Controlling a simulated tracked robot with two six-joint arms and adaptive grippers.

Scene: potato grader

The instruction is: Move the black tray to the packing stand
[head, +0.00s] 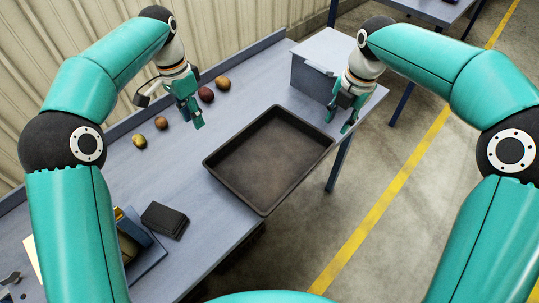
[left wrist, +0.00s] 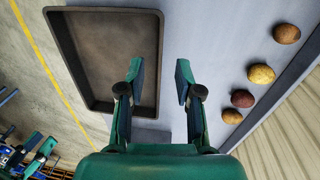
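The black tray (head: 265,160) is a shallow rectangular tray, empty, lying on the grey bench along its front edge. It also shows in the left wrist view (left wrist: 105,50). My left gripper (head: 170,112) is open and empty over the bench, to the left of the tray and near the potatoes. My right gripper (head: 339,122) is open and empty near the tray's far right corner, by the grey box. A separate table (head: 430,8) stands at the top right; I cannot tell whether it is the packing stand.
Several potatoes (head: 206,95) lie along the back of the bench. A grey box (head: 320,65) stands at its far end. A dark flat block (head: 165,219) lies at the near left. Open floor with a yellow line (head: 390,190) is to the right.

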